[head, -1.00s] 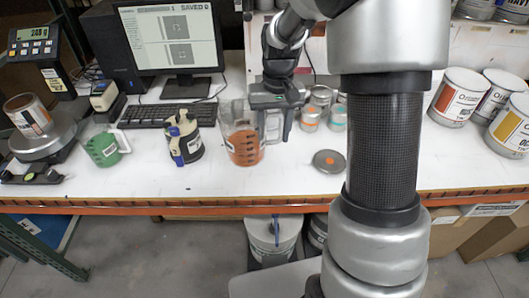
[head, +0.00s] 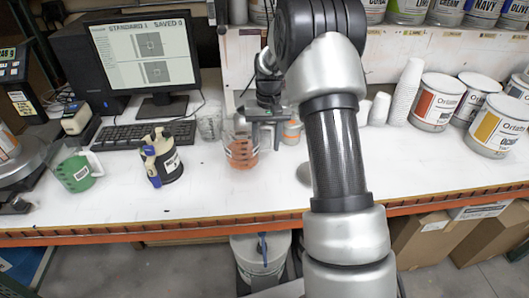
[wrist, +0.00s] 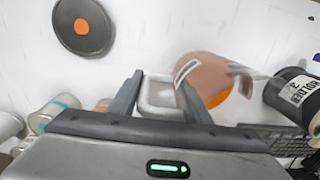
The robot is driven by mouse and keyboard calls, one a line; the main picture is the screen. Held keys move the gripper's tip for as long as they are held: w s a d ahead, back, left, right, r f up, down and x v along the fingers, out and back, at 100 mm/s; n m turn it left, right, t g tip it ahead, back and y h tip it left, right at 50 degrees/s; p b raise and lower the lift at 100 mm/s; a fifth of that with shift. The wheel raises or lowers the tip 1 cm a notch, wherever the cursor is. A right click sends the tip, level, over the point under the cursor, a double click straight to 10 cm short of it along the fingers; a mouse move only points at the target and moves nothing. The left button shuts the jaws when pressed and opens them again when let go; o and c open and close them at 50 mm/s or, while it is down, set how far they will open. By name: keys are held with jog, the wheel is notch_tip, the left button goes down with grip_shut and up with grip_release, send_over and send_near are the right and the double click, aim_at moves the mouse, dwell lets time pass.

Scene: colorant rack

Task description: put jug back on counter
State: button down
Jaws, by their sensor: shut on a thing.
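The jug (head: 240,152) is clear with orange-red liquid and stands near the middle of the counter (head: 230,190) in the head view. My gripper (head: 266,142) is at its right side. In the wrist view my gripper (wrist: 160,95) has its two fingers on either side of the jug's pale handle (wrist: 158,92), shut on it. The jug's body (wrist: 200,72) shows blurred beyond the right finger, with orange inside. The jug looks about upright and close to the counter; whether its base touches cannot be told.
A clear cup (head: 209,125) and a black-and-cream container (head: 165,160) stand left of the jug. A green jug (head: 76,172) is farther left. A round lid (wrist: 83,25) with an orange dot lies nearby. Small cans stand behind my gripper. The counter's front strip is clear.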

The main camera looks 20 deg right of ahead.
aim_at(266, 151)
jog(key=shift+f, duration=1.8)
jog(key=shift+f, duration=0.2)
jog(key=c, duration=1)
grip_release()
jog(key=shift+r, duration=0.1)
